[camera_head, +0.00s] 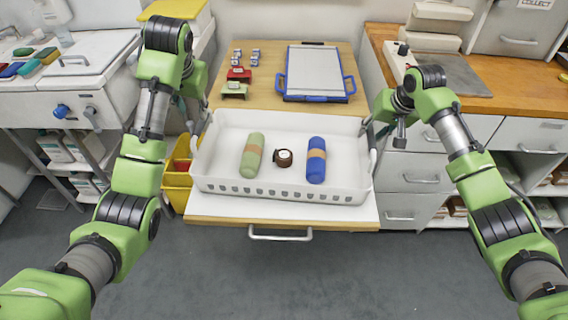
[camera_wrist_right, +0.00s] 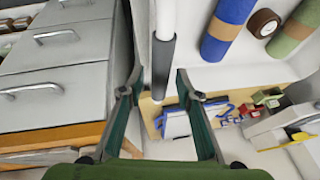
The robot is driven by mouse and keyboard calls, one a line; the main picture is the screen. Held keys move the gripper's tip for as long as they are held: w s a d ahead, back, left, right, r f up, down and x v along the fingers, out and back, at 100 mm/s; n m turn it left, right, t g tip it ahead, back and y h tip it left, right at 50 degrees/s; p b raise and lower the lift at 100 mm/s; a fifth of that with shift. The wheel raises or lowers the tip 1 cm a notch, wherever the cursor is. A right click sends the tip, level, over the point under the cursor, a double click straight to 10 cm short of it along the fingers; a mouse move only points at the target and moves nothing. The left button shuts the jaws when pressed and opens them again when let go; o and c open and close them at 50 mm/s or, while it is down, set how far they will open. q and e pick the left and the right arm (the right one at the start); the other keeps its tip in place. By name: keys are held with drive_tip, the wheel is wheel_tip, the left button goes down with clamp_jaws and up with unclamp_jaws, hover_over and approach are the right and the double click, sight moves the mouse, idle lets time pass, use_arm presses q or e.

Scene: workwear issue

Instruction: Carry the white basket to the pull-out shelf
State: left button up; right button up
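The white basket (camera_head: 281,187) is level over the pull-out shelf (camera_head: 345,215); I cannot tell whether it rests on it. It holds a green roll (camera_head: 252,156), a dark round tape-like item (camera_head: 284,158) and a blue roll (camera_head: 316,160). My left gripper (camera_head: 204,118) is at the basket's left end, partly hidden by its arm, and its fingers are unclear. My right gripper (camera_head: 372,124) is at the right end. In the right wrist view its two fingers (camera_wrist_right: 160,78) stand apart, with the basket's grey handle grip (camera_wrist_right: 163,60) between them and gaps visible.
Behind the basket, a wooden top (camera_head: 262,95) carries a blue-framed white board (camera_head: 314,72) and several small items. A yellow bin (camera_head: 178,178) stands left of the basket. Drawers (camera_head: 415,176) stand close on the right. The floor in front is clear.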

drive_tip(key=v, duration=1.1)
